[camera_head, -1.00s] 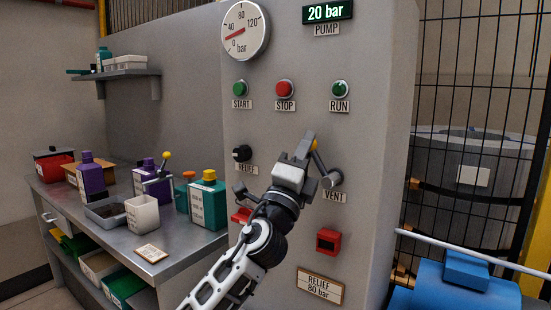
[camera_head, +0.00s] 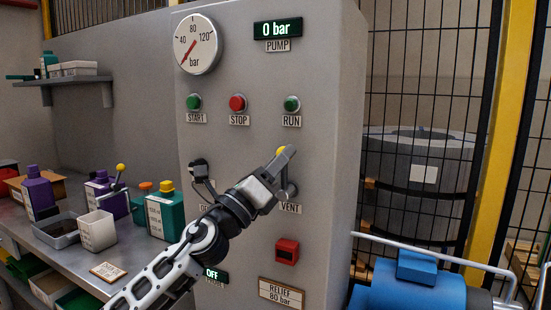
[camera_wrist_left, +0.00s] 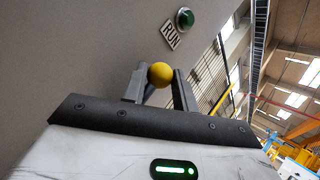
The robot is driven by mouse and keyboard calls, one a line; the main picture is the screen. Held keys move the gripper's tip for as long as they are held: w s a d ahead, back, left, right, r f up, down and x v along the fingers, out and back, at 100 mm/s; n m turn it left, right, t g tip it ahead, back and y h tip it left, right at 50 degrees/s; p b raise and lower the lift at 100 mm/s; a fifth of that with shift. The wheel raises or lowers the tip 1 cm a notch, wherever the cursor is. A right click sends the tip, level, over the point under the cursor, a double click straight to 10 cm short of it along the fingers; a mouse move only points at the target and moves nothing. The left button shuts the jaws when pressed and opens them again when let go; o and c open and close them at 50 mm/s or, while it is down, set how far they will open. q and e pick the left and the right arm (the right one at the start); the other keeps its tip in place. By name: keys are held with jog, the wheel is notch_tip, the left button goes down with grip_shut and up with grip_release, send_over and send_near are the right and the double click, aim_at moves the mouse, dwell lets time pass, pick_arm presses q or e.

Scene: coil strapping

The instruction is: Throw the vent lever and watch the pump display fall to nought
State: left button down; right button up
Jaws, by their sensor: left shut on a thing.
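The vent lever's yellow knob (camera_head: 281,151) shows at the tip of my left gripper (camera_head: 284,158), above the VENT label (camera_head: 290,208). In the left wrist view, the yellow knob (camera_wrist_left: 160,74) sits between the two fingers of the left gripper (camera_wrist_left: 161,82), which is shut on it. The lever's shaft is mostly hidden by the gripper. The green pump display (camera_head: 277,29) reads 0 bar. The round gauge (camera_head: 197,44) has its red needle at the low end of the dial. My right gripper is not in view.
START (camera_head: 194,102), STOP (camera_head: 238,103) and RUN (camera_head: 291,104) buttons sit above the lever. A red box (camera_head: 287,251) is below it. A bench with bottles (camera_head: 165,212) stands left. A blue machine (camera_head: 415,280) and black mesh fence are right.

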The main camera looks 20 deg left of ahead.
pick_arm(q)
jog(key=shift+d, duration=0.1)
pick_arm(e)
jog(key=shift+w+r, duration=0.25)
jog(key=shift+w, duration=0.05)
pick_arm(q)
jog(key=c, duration=1.4)
grip_release()
jog(key=shift+d, duration=0.1)
jog(key=shift+f, duration=0.1)
